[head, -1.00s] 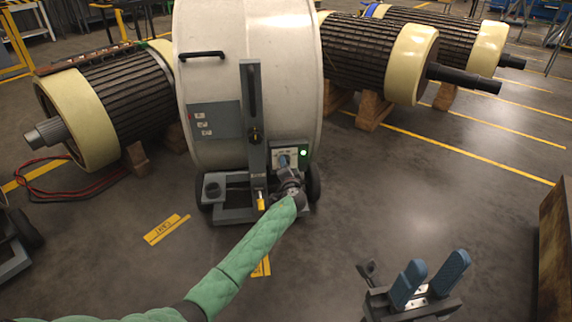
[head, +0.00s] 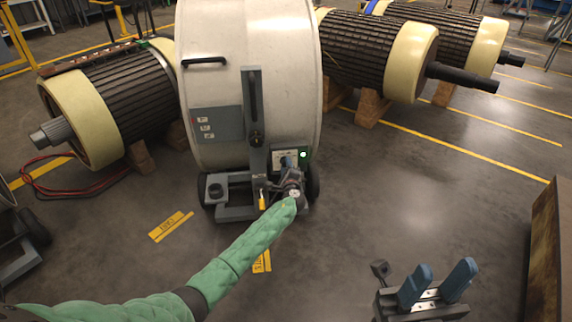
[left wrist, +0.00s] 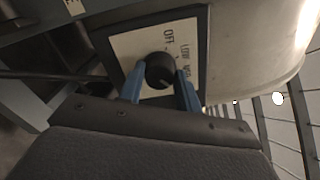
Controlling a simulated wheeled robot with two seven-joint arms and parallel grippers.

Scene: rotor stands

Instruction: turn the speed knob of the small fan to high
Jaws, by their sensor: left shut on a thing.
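The fan (head: 225,120) is a large pale drum on a dark wheeled frame in the head view. In the left wrist view the black round speed knob (left wrist: 160,71) sits on a pale plate (left wrist: 128,47) marked OFF, LOW and a further word, partly hidden. My left gripper (left wrist: 160,90) is shut on the knob, one blue finger on each side; the head view shows it at the panel (head: 289,164). The knob's pointer is unclear. My right gripper (head: 440,283) is open and empty.
Large ribbed rotors stand on wooden blocks left (head: 110,100) and right (head: 370,55) of the fan. A yellow lever (head: 262,201) hangs near the left gripper. A brown panel (head: 548,250) stands at far right. The floor between is clear.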

